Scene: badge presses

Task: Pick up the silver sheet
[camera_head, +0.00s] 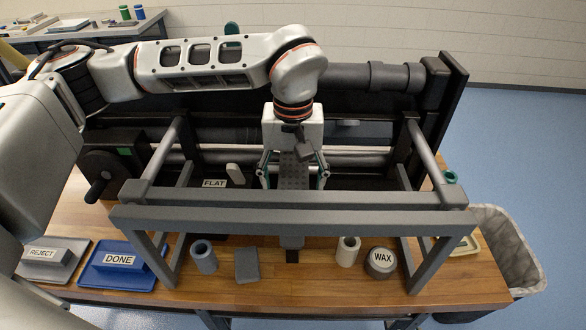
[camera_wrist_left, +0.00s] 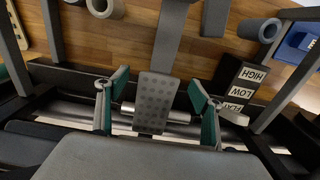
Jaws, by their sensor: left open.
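My left gripper (camera_head: 293,178) reaches down inside the grey press frame from above. Its two green-edged fingers are spread apart, and it also shows in the left wrist view (camera_wrist_left: 156,112). A grey plate with rows of dark dots (camera_wrist_left: 155,95) lies between the fingers, with a gap on each side. It shows darker in the head view (camera_head: 295,170). A plain grey strip (camera_wrist_left: 172,35) runs from it toward the table front, under the front bar. I cannot tell for certain which of these is the silver sheet. My right gripper is not in view.
The grey frame's front bar (camera_head: 290,217) and side bars surround the gripper closely. A label panel (camera_wrist_left: 240,85) stands beside it. A blue roll (camera_head: 204,257), grey block (camera_head: 247,265), white roll (camera_head: 348,251) and WAX tin (camera_head: 381,262) stand in front. DONE (camera_head: 118,283) and REJECT trays (camera_head: 68,271) are left.

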